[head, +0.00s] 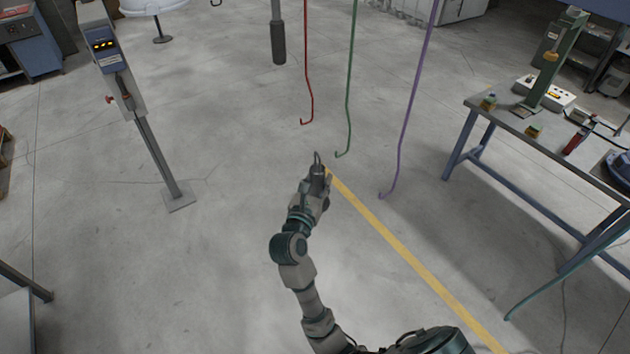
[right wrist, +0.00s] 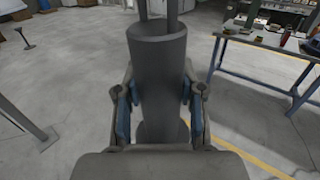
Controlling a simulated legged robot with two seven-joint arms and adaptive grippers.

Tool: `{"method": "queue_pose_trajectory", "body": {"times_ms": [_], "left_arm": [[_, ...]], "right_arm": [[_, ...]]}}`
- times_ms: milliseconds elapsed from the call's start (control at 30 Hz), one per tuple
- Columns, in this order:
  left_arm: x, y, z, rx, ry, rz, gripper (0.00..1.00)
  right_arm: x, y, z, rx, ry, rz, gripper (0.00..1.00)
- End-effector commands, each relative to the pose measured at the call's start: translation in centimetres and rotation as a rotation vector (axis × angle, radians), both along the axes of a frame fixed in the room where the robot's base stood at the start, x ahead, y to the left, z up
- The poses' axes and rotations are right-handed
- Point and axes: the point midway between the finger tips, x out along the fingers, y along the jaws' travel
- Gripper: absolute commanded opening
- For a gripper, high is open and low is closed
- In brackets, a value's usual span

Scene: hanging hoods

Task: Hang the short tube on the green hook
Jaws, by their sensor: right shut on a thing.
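My right gripper (head: 318,184) is shut on the short tube (head: 318,171), a dark grey cylinder with a thin loop at its top. In the right wrist view the tube (right wrist: 158,70) stands upright between the blue-padded fingers (right wrist: 157,112), and two thin uprights rise from its top out of the picture. The green hook (head: 348,100) is a thin rod hanging from above with a bent lower end. In the head view the tube's loop is just left of that bent end, apart from it; the depth between them is unclear. My left gripper is not in view.
A red hook (head: 308,70) hangs left of the green one and a purple hook (head: 409,120) right of it. A dark hanging cylinder (head: 278,42) is further left. A post with a display (head: 150,150) stands left, a workbench (head: 550,138) right. The floor between is open.

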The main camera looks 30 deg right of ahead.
Motion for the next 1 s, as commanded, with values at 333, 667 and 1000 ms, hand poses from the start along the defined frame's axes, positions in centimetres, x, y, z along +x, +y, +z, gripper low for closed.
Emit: {"method": "queue_pose_trajectory", "body": {"times_ms": [333,667,1000], "left_arm": [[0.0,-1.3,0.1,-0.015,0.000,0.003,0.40],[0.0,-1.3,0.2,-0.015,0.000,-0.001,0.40],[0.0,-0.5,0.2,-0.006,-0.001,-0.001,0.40]], "right_arm": [[0.0,-0.7,0.0,-0.004,-0.001,-0.001,0.00],[-0.1,-1.3,-0.1,-0.004,-0.001,0.000,0.00],[-0.1,-1.8,-0.2,-0.002,-0.002,-0.001,0.00]]}}
